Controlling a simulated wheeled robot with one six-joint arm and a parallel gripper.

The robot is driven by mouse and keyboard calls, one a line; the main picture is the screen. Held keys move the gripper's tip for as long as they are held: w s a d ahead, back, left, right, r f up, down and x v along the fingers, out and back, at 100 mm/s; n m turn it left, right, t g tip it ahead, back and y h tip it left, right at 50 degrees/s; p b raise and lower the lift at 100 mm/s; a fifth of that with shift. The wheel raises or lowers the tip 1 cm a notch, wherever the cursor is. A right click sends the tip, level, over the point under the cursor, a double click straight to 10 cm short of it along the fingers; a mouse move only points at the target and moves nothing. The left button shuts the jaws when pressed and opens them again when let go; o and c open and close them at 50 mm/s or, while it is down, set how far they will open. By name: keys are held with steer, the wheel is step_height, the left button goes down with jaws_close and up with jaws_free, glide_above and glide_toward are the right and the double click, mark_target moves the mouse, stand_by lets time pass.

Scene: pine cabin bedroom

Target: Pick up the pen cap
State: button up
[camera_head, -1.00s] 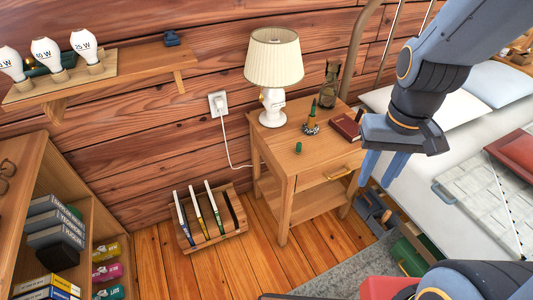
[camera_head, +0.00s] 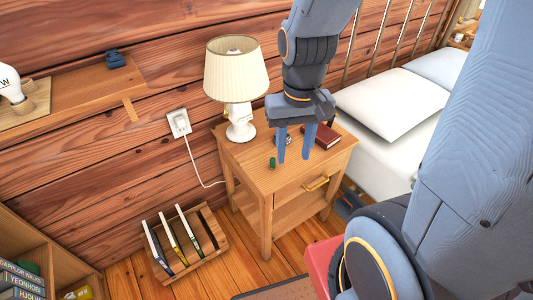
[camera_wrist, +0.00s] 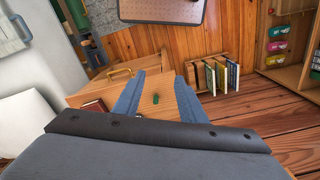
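The pen cap (camera_head: 272,163) is a small green piece on the nightstand top, near its front left. In the wrist view the cap (camera_wrist: 156,98) shows between my two fingers in the picture. My gripper (camera_head: 294,159) is open and empty, pointing down over the nightstand (camera_head: 250,153). A small pen holder behind the fingers is mostly hidden.
A white lamp (camera_head: 240,125) stands at the back left of the nightstand, and a red book (camera_head: 322,136) lies right of my gripper. A wooden rack with several upright books (camera_head: 178,240) is on the floor. The bed (camera_head: 372,160) is to the right.

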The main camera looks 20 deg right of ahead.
steer(key=w+f+m+p, duration=0.2)
steer(key=w+f+m, duration=0.3)
steer(key=w+m, duration=0.4)
steer(key=m+p, duration=0.1)
steer(key=m, duration=0.6)
glide_above(272, 159)
steer(key=f, duration=0.8)
steer(key=shift+s+a, duration=0.1)
steer(key=shift+s, duration=0.3)
steer(key=shift+w+f+m, duration=0.15)
steer(key=shift+f+m, duration=0.15)
steer(key=shift+f, duration=0.3)
steer(key=shift+w+f+p, duration=0.15)
steer(key=shift+f+p, duration=0.35)
steer(key=shift+f, duration=1.3)
steer(key=shift+w+f+p, duration=0.1)
steer(key=shift+f+p, duration=0.4)
steer(key=shift+f, duration=1.25)
jaws_close()
